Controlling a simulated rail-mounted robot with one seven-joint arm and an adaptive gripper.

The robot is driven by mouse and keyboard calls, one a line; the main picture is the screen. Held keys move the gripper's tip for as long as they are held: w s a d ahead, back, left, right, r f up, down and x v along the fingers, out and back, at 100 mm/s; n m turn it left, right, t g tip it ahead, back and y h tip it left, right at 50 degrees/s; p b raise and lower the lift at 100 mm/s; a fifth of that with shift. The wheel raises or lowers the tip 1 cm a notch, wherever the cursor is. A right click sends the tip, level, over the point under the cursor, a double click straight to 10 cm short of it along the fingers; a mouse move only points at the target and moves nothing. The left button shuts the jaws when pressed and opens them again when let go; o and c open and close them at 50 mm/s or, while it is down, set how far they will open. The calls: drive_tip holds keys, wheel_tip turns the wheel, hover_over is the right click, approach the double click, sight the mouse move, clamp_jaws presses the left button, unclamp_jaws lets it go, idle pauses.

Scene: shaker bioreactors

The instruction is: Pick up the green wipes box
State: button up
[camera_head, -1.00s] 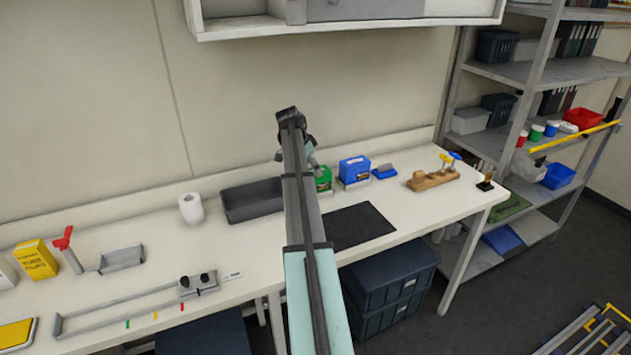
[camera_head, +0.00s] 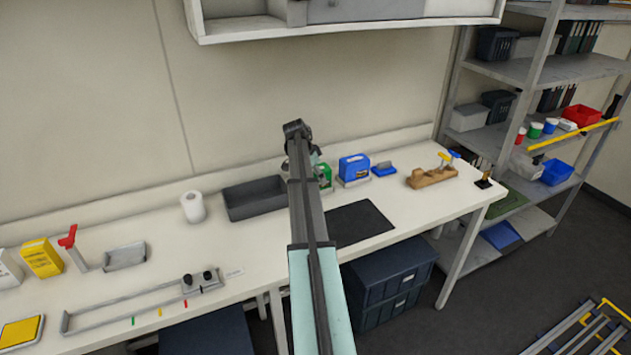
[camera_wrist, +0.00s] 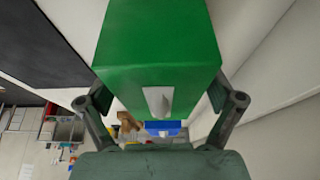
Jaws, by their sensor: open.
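The green wipes box (camera_head: 325,175) stands on the bench just left of the blue box, partly hidden behind my arm in the head view. In the wrist view the green wipes box (camera_wrist: 155,45) fills the top middle, with a white tissue showing from its face. My gripper (camera_wrist: 160,100) is open, with one finger on either side of the box. I cannot tell whether the fingers touch it. In the head view my gripper is mostly hidden by my arm.
A blue box (camera_head: 354,168) and a small blue item (camera_head: 384,169) stand to the right. A dark tray (camera_head: 254,198) and a white roll (camera_head: 193,207) are to the left. A black mat (camera_head: 358,223) lies in front. The wall is close behind.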

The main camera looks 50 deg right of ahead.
drive_tip(key=shift+f, duration=0.25)
idle(0.4)
drive_tip(key=c, duration=1.3)
